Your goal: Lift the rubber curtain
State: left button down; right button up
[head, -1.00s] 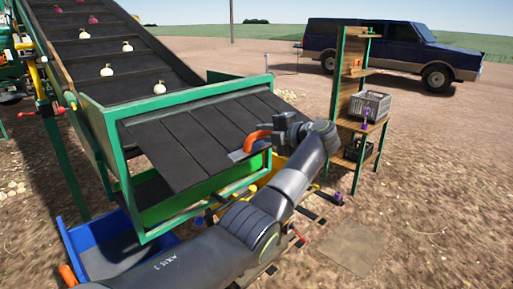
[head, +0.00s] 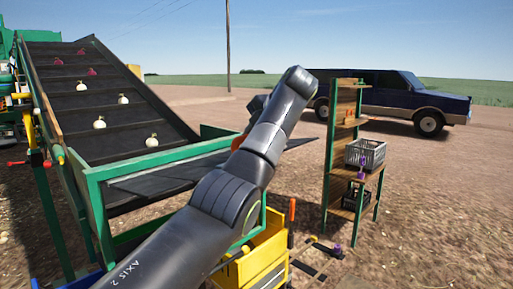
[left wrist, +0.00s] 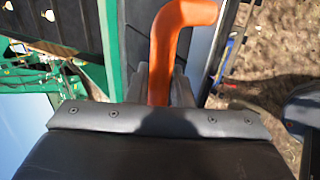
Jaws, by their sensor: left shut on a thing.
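The dark rubber curtain (head: 165,178) hangs in the green frame (head: 92,205) at the conveyor's lower end. In the left wrist view, the fingers of my left gripper (left wrist: 160,92) are shut around the orange handle (left wrist: 184,14). In the head view, that gripper is mostly hidden behind my arm. My right gripper is in neither view.
The conveyor (head: 95,100) carries several white and red onions. A yellow crate (head: 262,258) is below the frame. A wooden shelf (head: 345,150) holding a grey crate (head: 366,154) stands to the right. A dark blue truck (head: 405,98) is parked behind. Open dirt lies between.

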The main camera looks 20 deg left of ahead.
pick_arm(q)
jog(key=shift+a, duration=0.15)
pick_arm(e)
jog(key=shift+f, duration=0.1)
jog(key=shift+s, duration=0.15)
pick_arm(q)
jog(key=c, duration=1.6)
grip_release()
jog(key=shift+o, duration=1.2)
jog(key=shift+a, duration=0.1)
jog(key=shift+w+a, duration=0.1)
jog(key=shift+w, duration=0.05)
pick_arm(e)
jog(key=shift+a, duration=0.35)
